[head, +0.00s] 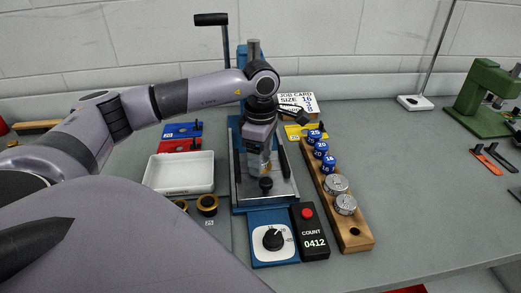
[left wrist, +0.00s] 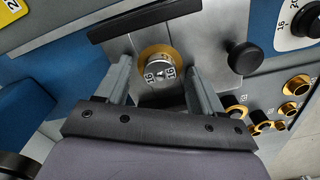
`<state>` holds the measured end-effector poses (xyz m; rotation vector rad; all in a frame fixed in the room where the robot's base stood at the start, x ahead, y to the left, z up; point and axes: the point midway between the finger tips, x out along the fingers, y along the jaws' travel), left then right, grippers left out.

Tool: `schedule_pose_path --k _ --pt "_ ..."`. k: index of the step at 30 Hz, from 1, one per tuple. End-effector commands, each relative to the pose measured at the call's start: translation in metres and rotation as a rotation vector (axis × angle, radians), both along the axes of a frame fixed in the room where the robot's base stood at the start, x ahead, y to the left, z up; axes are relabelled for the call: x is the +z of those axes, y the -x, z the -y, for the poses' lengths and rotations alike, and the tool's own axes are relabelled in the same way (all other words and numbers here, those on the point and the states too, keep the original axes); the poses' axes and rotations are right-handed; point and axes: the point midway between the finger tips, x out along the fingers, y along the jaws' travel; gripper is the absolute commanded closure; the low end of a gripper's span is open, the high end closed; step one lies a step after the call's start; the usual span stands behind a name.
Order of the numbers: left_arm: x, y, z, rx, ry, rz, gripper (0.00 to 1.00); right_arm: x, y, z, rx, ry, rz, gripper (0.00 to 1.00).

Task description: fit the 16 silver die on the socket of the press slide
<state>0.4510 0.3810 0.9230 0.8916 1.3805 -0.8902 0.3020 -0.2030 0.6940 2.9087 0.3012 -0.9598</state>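In the left wrist view a silver die (left wrist: 160,72) marked 16 sits in the brass ring of the socket (left wrist: 158,50) on the grey press slide (left wrist: 215,50). Its top faces the camera. My left gripper (left wrist: 158,67) has one finger on each side of the die, with a gap showing on both sides. In the head view the left gripper (head: 262,165) points down over the slide of the blue press (head: 240,150) and hides the die. Whether the die is fully seated I cannot tell. My right gripper is not in view.
A wooden rack (head: 352,243) right of the press holds blue and silver dies and one empty hole at its near end. A dial (head: 273,239) and counter (head: 313,240) stand in front. A white tray (head: 180,172) and brass rings (head: 207,204) lie left.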

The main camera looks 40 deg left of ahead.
Motion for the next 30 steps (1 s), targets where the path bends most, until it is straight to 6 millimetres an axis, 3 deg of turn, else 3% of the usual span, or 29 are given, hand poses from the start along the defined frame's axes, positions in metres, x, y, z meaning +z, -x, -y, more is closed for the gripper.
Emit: schedule_pose_path --k 5,18,30 --pt "0.003 0.0 0.0 0.0 0.0 0.001 0.32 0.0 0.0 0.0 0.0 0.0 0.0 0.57" --pt "0.065 0.0 0.0 0.0 0.0 0.001 0.32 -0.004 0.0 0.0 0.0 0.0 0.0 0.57" --pt "0.072 0.0 0.0 0.0 0.0 0.0 0.32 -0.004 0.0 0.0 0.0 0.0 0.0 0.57"
